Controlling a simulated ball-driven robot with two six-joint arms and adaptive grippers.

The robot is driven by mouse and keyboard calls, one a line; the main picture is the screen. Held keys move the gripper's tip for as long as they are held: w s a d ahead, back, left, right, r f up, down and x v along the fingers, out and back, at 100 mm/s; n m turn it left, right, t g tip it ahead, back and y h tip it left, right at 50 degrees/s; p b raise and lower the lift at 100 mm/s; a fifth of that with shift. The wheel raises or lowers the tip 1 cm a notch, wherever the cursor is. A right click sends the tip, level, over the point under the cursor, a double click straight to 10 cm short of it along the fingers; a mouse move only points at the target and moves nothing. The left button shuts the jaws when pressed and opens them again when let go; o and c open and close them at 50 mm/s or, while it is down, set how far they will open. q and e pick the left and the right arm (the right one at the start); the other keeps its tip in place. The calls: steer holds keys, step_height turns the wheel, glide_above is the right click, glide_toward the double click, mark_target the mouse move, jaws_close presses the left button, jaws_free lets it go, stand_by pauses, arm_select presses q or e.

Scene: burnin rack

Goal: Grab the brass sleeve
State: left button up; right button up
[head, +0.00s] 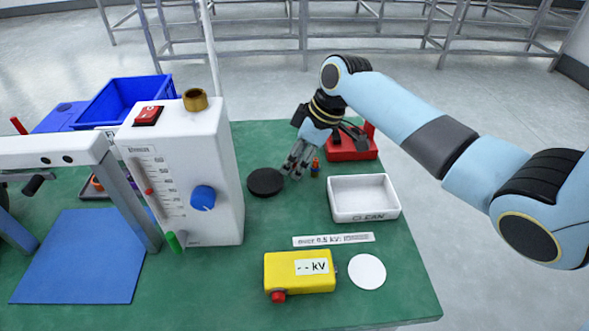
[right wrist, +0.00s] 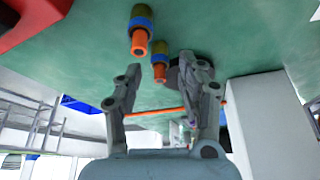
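A brass sleeve (head: 195,100), a short hollow ring, stands on top of the white tester box (head: 188,180) in the head view. My right gripper (head: 290,174) is low over the green table, to the right of the box and well apart from the sleeve. It is open and empty; in the right wrist view its two fingers (right wrist: 162,88) stand wide apart. Small orange, blue and olive pieces (right wrist: 140,32) are beyond the fingertips in the wrist view; one such piece (head: 315,167) shows beside the gripper in the head view. My left gripper is not in view.
A black disc (head: 265,182) lies near the right gripper. A white CLEAN tray (head: 363,216), red holder (head: 350,150), yellow kV meter (head: 299,272) and white disc (head: 367,271) are on the right. A blue bin (head: 122,102) and blue mat (head: 82,255) are on the left.

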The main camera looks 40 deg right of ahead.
steer(key=shift+w+a+f, duration=0.15)
steer(key=shift+f, duration=0.3)
steer(key=c, duration=0.8)
steer(key=shift+r, duration=0.15)
